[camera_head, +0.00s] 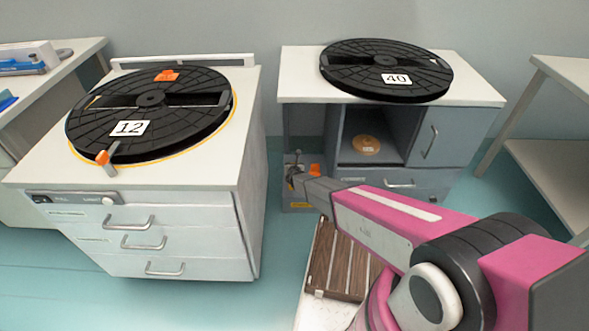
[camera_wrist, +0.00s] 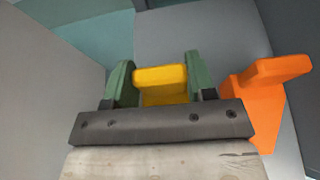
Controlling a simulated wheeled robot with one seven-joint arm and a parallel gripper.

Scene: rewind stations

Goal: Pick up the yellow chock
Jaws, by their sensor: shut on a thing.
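The yellow chock (camera_wrist: 160,78) shows in the wrist view, between the two green fingers of my gripper (camera_wrist: 159,88). My gripper is shut on it, with one finger at each side. The lower part of the chock is hidden behind the dark bar of the gripper.
An orange chock (camera_wrist: 262,95) stands close to the right of my gripper. A cabinet with the reel marked 12 (camera_head: 150,112) is on the left. A cabinet with the reel marked 40 (camera_head: 385,68) is behind on the right. An open compartment (camera_head: 372,135) holds an orange disc.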

